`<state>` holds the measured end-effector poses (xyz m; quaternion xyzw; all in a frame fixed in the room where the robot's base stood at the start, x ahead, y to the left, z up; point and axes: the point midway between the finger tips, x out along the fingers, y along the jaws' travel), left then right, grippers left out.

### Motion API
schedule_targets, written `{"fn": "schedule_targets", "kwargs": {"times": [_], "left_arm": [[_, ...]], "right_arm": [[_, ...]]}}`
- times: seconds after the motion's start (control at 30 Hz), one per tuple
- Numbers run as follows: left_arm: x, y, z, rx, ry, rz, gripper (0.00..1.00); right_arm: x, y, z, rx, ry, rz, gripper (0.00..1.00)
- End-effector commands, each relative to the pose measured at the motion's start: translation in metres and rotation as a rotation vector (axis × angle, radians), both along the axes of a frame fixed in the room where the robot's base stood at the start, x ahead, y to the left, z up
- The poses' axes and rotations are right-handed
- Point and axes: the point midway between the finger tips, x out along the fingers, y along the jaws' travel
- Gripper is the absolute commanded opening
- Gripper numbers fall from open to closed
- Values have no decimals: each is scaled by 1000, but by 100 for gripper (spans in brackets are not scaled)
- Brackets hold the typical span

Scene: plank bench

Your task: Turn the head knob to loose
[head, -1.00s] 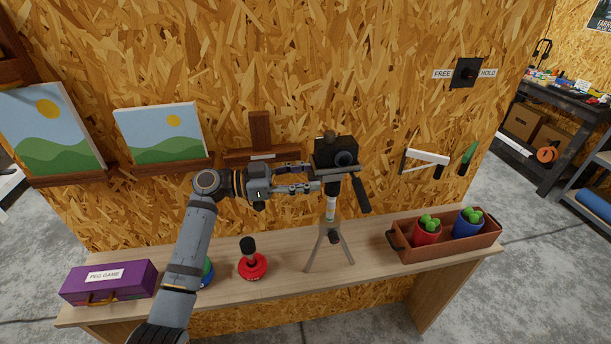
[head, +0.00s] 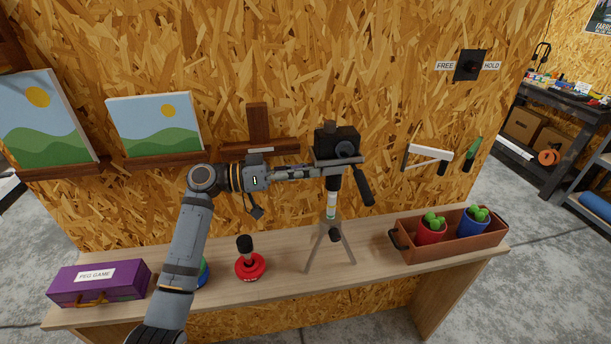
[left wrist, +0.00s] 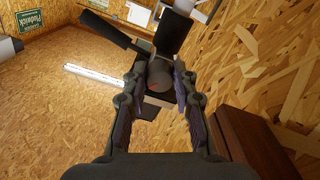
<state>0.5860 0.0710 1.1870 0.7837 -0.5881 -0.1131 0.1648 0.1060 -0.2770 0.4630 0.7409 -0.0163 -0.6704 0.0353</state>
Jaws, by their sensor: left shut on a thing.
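A black camera (head: 337,141) sits on the black head of a small tripod (head: 331,208), which stands on the plank bench. A black pan handle (head: 363,187) slants down to the right from the head. My left gripper (head: 318,172) reaches the head's left side, level with the plate under the camera. In the left wrist view its fingers (left wrist: 160,92) close on the grey round head knob (left wrist: 160,73), which has a small red mark. The fingers hide the knob in the head view. I cannot read the knob's setting. My right gripper is not in view.
On the bench (head: 290,283) are a purple peg game box (head: 98,284), a red-based joystick-like thing (head: 250,267) below my arm, and a brown tray (head: 450,248) with potted plants.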

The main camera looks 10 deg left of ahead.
Motion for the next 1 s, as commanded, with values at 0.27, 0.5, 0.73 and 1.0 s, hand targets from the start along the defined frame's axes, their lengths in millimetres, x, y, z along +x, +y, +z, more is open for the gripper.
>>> {"fn": "schedule_targets", "kwargs": {"times": [0.27,0.5,0.73,1.0], "left_arm": [[0,0,0,3,2,0,30],[0,0,0,2,1,0,50],[-1,2,0,3,0,0,50],[-15,53,-3,10,2,2,50]], "right_arm": [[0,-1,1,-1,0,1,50],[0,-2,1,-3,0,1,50],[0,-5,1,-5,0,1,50],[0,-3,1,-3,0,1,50]]}}
